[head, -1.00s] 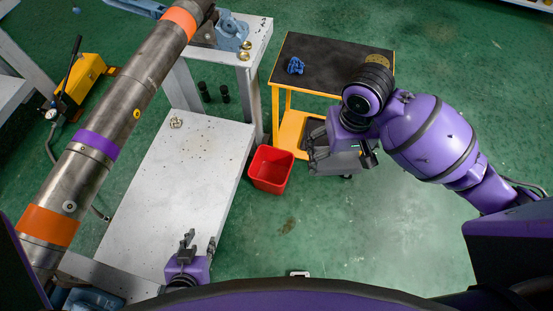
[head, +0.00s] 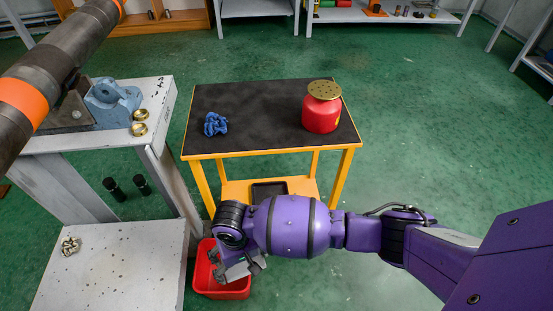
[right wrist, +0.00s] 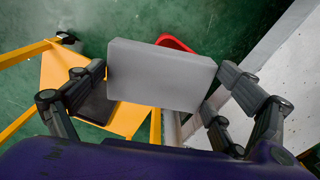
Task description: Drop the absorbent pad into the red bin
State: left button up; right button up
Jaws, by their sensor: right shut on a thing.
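The absorbent pad is a flat grey block (right wrist: 160,76) that fills the middle of the right wrist view. My right gripper (right wrist: 162,85) is shut on it, with fingers at the pad's left and right edges. In the head view my right gripper (head: 240,268) is over the red bin (head: 222,293), hiding part of its opening; the pad is mostly hidden there. In the right wrist view the red bin (right wrist: 174,43) shows only as a strip beyond the pad's upper edge. My left gripper is out of view.
A yellow cart with a black top (head: 258,115) stands behind the bin, carrying a blue crumpled cloth (head: 216,124) and a red can (head: 321,112). A white bench (head: 110,270) stands close left of the bin. Green floor is free at the right.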

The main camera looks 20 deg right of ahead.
pick_arm(q)
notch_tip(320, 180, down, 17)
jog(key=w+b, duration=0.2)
jog(key=b, duration=1.4)
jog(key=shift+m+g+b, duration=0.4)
pick_arm(e)
jog(key=w+a+f, duration=0.2)
jog(key=w+f, duration=0.4)
jog(key=f, duration=0.5)
jog(key=w+a+f, duration=0.3)
jog(key=w+f, duration=0.2)
jog(key=f, duration=0.7)
jog(key=shift+w, duration=0.4)
jog(key=o, duration=0.6)
jog(key=shift+f, duration=0.1)
jog(key=shift+o, duration=1)
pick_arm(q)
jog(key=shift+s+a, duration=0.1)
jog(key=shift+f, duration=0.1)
